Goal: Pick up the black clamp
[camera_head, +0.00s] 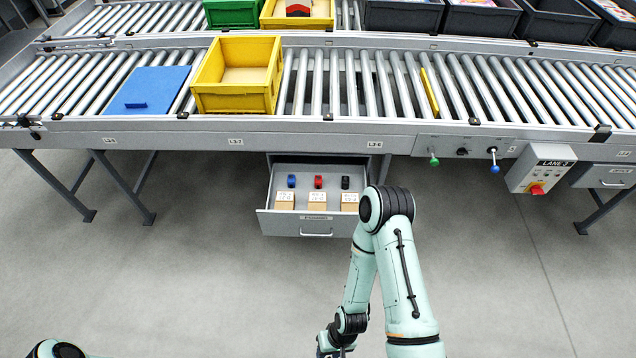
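A small black object (345,182), which looks like the black clamp, lies in the open drawer (265,212) under the conveyor. It is at the right end of a row with a red one (318,182) and a blue one (291,181). Its fine shape is too small to tell. My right arm reaches in from the lower right, its elbow just right of the drawer in the picture. My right gripper (334,350) hangs down at the bottom edge, well below the drawer, mostly cut off. Only a bit of my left arm shows at the bottom left; its gripper is out of view.
Three small labelled boxes (318,201) stand along the drawer's front. Above is a roller conveyor with a yellow crate (236,98), a blue panel (150,91) and a yellow bar (429,93). A control box (540,170) hangs at right. The floor before the drawer is clear.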

